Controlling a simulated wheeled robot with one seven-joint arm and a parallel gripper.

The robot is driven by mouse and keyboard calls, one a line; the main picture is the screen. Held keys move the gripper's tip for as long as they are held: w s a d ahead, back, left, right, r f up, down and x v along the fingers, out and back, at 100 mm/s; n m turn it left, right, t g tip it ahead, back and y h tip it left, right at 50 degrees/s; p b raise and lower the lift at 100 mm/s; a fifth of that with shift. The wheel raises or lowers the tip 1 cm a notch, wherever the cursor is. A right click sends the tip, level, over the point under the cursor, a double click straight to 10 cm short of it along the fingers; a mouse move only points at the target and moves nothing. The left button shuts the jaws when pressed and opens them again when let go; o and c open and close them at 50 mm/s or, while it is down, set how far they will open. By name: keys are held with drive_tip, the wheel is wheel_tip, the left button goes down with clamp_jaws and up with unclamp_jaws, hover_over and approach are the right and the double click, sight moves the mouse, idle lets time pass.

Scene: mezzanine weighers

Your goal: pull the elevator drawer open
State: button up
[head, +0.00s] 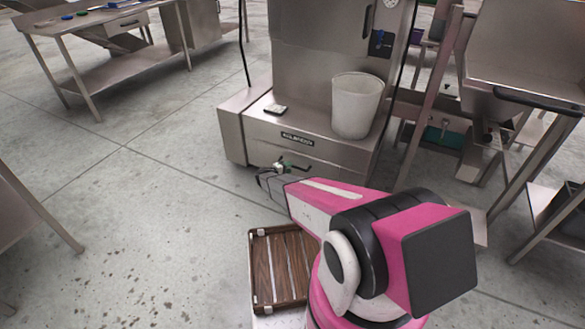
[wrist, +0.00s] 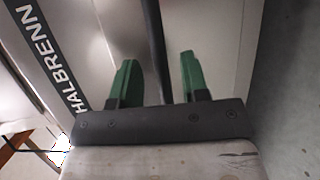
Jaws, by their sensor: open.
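The steel drawer (head: 330,160) with a dark "HALBRENN" label (head: 298,140) is in the base of a tall steel cabinet in the head view. Its front looks flush with the base. The drawer front (wrist: 205,35) also fills much of the wrist view. A dark bar handle (wrist: 153,35) runs between the two green fingers of my gripper (wrist: 157,75). The fingers are apart, one on each side of the bar, and the drawer front is just beyond them. In the head view my gripper (head: 284,165) is at the drawer front and partly covers the handle.
A wooden slatted tray (head: 256,270) is below my arm. Steel tables stand left and right. The floor (head: 130,220) in front and to the left is clear.

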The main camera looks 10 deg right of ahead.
drive_tip(key=shift+x, duration=1.65)
clamp_jaws()
drive_tip(key=shift+s, duration=0.1)
